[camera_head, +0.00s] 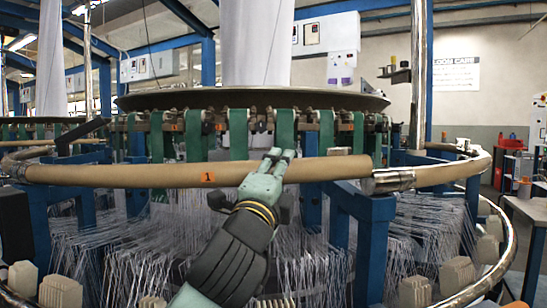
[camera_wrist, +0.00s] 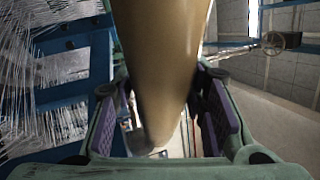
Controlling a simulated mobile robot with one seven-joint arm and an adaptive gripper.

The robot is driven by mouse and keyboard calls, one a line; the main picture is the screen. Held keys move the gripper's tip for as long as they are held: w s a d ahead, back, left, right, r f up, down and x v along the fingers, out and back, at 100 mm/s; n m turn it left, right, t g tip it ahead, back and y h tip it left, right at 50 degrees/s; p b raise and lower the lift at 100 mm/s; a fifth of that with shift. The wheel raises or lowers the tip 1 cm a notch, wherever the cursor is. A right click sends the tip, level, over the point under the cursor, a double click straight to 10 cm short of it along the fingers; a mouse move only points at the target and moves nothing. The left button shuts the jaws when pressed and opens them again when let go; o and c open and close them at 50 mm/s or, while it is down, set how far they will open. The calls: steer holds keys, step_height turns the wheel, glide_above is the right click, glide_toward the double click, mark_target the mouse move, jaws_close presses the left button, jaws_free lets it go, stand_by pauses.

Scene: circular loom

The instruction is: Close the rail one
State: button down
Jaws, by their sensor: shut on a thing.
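Rail one (camera_head: 120,175) is a tan, padded bar with an orange tag marked 1. It curves across the front of the loom. Its right end lies close to a silver metal sleeve (camera_head: 388,181), slightly above and left of it; I cannot tell whether they touch. My gripper (camera_head: 277,156) is on the rail, right of the tag, reaching up from below. In the wrist view the rail (camera_wrist: 160,60) runs between the two purple-padded fingers of my gripper (camera_wrist: 165,115). The gripper is shut on the rail, and the far part of the fingertips is partly hidden by it.
A fixed rail section (camera_head: 450,172) continues right of the sleeve. Blue posts (camera_head: 371,250) and white threads (camera_head: 185,235) stand behind and below the rail. A dark round loom ring (camera_head: 250,100) with green straps is above. Pale blocks (camera_head: 458,275) line the lower edge.

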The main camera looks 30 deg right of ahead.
steer(key=shift+s+d+f+m+g+h+b, duration=0.15)
steer(key=shift+f+m+b, duration=0.2)
steer(key=shift+f, duration=0.6)
steer(key=shift+w+a+f+m+g+h+b, duration=0.15)
steer(key=shift+f+b, duration=0.25)
steer(key=shift+f, duration=0.55)
steer(key=shift+s+d, duration=0.1)
steer(key=c, duration=1)
jaws_free()
steer(key=shift+f, duration=0.1)
steer(key=shift+r, duration=0.2)
steer(key=v, duration=0.7)
steer(key=shift+s+f, duration=0.15)
